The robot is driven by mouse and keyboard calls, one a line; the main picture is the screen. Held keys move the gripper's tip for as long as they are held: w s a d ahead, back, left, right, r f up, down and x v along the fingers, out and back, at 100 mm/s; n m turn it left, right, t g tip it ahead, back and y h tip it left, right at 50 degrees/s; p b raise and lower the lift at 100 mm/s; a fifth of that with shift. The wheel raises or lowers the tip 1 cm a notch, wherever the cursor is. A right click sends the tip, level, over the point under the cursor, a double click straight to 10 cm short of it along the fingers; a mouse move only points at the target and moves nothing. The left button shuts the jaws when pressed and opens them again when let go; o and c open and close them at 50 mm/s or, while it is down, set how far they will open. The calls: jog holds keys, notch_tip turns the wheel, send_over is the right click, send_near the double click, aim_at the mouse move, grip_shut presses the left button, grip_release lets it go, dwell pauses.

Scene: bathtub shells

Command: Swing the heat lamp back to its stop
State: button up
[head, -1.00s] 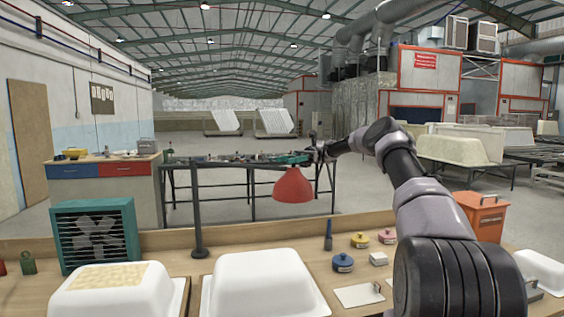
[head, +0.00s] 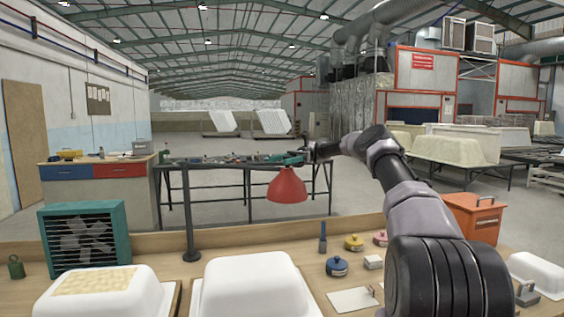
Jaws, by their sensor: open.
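The heat lamp has a red conical shade (head: 287,187) hanging below a horizontal boom. Its dark post (head: 188,210) stands on the bench behind the white shells, with the shade to the right of the post. My gripper (head: 307,153) is at the end of my outstretched arm, just above and to the right of the shade, close to the boom's right end. It is open. The jaws are small and dark in this view, and I cannot tell whether they touch the boom. The lamp's stop cannot be made out.
Two white shells (head: 250,288) (head: 105,297) stand at the bench front. A teal fan (head: 84,239) stands left of the post. Blue (head: 337,266) and yellow (head: 353,243) pots and an orange box (head: 474,217) are to the right. A dark work table stands behind.

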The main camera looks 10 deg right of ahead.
notch_tip(320, 180, up, 10)
dwell(0.6)
jog(key=shift+c, duration=0.3)
